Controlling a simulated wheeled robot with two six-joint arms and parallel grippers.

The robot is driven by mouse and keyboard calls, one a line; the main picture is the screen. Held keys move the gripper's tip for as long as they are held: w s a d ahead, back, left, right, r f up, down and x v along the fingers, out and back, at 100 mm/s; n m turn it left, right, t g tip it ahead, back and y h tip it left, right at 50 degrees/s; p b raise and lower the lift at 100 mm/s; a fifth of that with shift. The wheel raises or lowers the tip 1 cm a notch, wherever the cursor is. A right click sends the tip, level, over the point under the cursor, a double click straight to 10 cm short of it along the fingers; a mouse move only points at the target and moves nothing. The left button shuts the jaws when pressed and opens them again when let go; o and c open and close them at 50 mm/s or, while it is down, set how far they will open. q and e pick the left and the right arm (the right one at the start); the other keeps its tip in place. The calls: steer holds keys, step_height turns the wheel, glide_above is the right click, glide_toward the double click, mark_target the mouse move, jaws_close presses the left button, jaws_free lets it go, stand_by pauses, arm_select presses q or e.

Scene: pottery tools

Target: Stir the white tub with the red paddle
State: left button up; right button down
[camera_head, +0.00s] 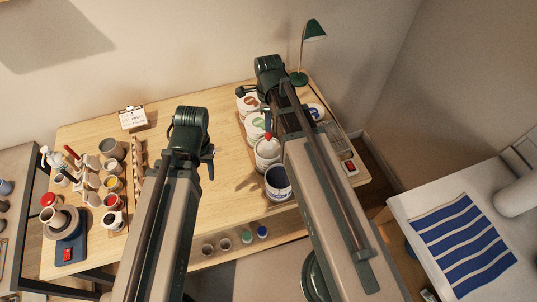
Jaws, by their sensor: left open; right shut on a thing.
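A row of white tubs stands on the right part of the wooden table. The white tub (267,153) third from the back has a red piece (268,136) showing at its top edge, which looks like the red paddle; most of it is hidden. My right gripper (268,121) is above this tub, largely hidden by my own arm, and appears shut on the red paddle. Whether the paddle's lower end is inside the tub I cannot tell. My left gripper (211,168) is open and empty over the middle of the table, left of the tubs.
A tub with dark blue contents (278,182) stands in front, and a green-labelled tub (255,126) behind. A green lamp (314,30) stands at the back right. Cups and tools crowd a board (120,223) at left. The table middle (225,130) is clear.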

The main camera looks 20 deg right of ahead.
steer(key=shift+r+p, duration=1.3)
steer(key=shift+r, duration=0.2)
